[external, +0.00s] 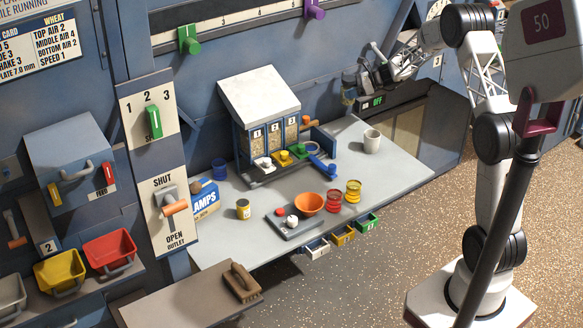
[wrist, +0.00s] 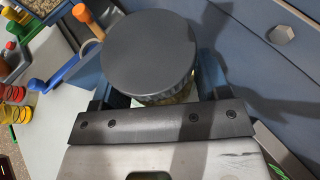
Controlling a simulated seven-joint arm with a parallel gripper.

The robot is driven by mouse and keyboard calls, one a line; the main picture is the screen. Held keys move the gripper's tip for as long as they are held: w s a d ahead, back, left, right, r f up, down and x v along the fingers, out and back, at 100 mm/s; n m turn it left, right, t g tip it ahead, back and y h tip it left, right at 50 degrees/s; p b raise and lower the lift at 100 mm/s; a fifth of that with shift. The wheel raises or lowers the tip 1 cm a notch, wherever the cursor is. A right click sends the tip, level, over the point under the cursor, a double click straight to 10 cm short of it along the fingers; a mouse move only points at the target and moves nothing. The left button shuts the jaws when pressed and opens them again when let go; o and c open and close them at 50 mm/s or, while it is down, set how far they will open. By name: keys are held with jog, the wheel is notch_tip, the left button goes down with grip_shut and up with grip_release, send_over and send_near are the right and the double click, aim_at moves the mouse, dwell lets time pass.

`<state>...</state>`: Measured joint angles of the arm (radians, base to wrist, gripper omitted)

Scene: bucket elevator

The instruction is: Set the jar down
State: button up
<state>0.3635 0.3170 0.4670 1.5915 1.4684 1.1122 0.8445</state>
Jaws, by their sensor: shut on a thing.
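The jar has a dark grey ridged lid (wrist: 148,50). Its glass body shows only as a sliver below the lid in the wrist view. My gripper (wrist: 150,95) is shut on the jar, with one finger on each side. In the external view the jar (external: 349,88) is small and partly hidden, in my gripper (external: 357,82) near the back wall, behind the right part of the grey bench top (external: 345,155). It looks upright and raised, though I cannot tell the exact gap below it.
A white mug (external: 372,141) stands on the bench's right. A three-bin dispenser (external: 268,120) with coloured handles stands left of it. The bench between dispenser and mug is fairly clear.

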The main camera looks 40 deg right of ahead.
notch_tip(320, 180, down, 8)
jog(key=shift+r, duration=0.15)
dwell(0.4)
jog(key=shift+f, duration=2.1)
jog(key=shift+f, duration=0.15)
jog(key=o, duration=1.1)
jog(key=shift+o, duration=0.2)
jog(key=shift+d+r, duration=0.1)
jog(key=shift+r, duration=0.1)
jog(key=v, duration=1.1)
jog(key=shift+s+d, duration=0.25)
